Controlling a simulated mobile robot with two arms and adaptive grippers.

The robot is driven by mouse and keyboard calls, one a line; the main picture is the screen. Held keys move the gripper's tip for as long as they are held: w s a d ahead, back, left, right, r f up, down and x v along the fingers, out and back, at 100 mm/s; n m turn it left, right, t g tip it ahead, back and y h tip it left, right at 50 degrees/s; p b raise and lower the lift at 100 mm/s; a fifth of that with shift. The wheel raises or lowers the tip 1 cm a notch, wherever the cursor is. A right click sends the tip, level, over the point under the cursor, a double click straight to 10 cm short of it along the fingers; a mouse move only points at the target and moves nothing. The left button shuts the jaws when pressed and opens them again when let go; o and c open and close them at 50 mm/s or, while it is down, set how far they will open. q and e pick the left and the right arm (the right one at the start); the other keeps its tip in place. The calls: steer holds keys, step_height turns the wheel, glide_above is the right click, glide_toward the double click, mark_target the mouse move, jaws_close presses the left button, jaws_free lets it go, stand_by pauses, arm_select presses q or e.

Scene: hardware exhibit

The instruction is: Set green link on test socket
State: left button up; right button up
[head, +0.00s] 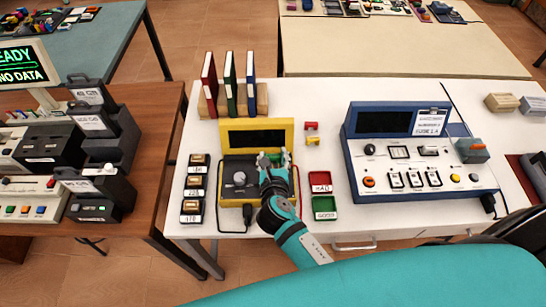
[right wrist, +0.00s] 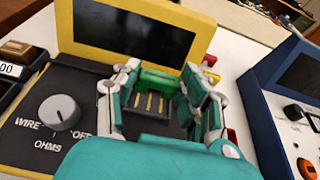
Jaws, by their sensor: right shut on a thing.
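The green link (right wrist: 160,80) is between the fingers of my right gripper (right wrist: 165,88), which is shut on it. In the right wrist view the link is at the far edge of the test socket (right wrist: 152,108), a dark block with gold contacts. I cannot tell whether the link touches the socket. The socket is on the yellow-framed tester (head: 286,137), beside a grey knob (right wrist: 58,112) marked WIRE, OFF and OHMS. In the head view my right gripper (head: 273,160) is over the tester's right side and partly hides the link and socket. My left gripper is not in view.
A red link (head: 311,126) and a yellow link (head: 312,140) lie right of the tester. A red BAD tray (head: 320,179) and green GOOD tray (head: 325,204) are nearby. A blue instrument (head: 420,190) stands further right; several binders (head: 230,82) stand behind.

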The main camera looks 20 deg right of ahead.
steer(key=shift+p, duration=0.4)
stand_by(0.4)
steer(key=shift+f+b, duration=0.8)
steer(key=shift+f, duration=0.45)
stand_by(0.4)
steer(key=o, duration=0.7)
steer(key=shift+c, duration=0.2)
steer(key=shift+s+r, duration=0.1)
steer(key=shift+p+v, duration=1.55)
steer(key=shift+v, duration=1.1)
steer(key=shift+p+v, duration=1.1)
steer(key=shift+v, duration=1.7)
steer(key=shift+s+a, duration=0.1)
